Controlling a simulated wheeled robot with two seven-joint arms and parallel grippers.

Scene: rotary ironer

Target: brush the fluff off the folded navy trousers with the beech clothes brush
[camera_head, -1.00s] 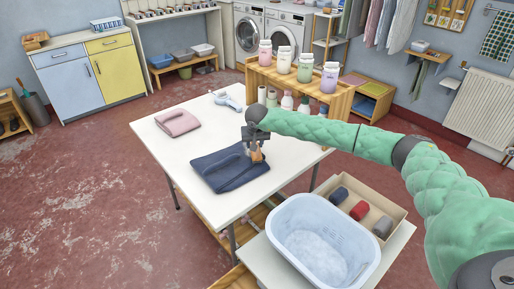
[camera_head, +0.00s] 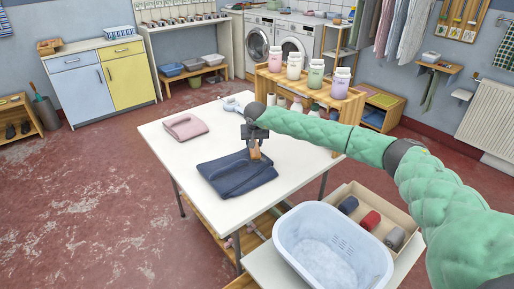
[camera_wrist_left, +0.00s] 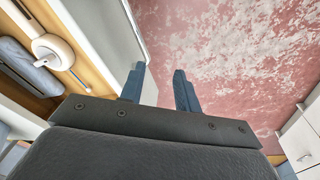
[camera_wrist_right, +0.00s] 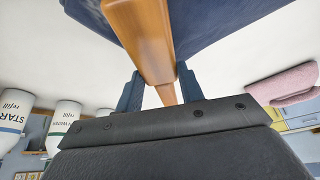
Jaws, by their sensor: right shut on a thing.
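The folded navy trousers (camera_head: 237,177) lie on the white table (camera_head: 200,135); they also show at the top of the right wrist view (camera_wrist_right: 230,22). My right gripper (camera_head: 255,138) is shut on the beech clothes brush (camera_head: 255,151), whose wooden body runs up between the fingers in the right wrist view (camera_wrist_right: 142,40). The brush is at the far right part of the trousers; I cannot tell whether it touches them. No fluff can be made out at this size. My left gripper (camera_wrist_left: 158,86) is open and empty, outside the head view.
A folded pink garment (camera_head: 185,127) lies at the table's far left. A wooden rack with jars (camera_head: 316,76) stands behind the table. A pale blue basin (camera_head: 330,255) and a box of rolled items (camera_head: 370,215) are at the front right. The table's front left is bare.

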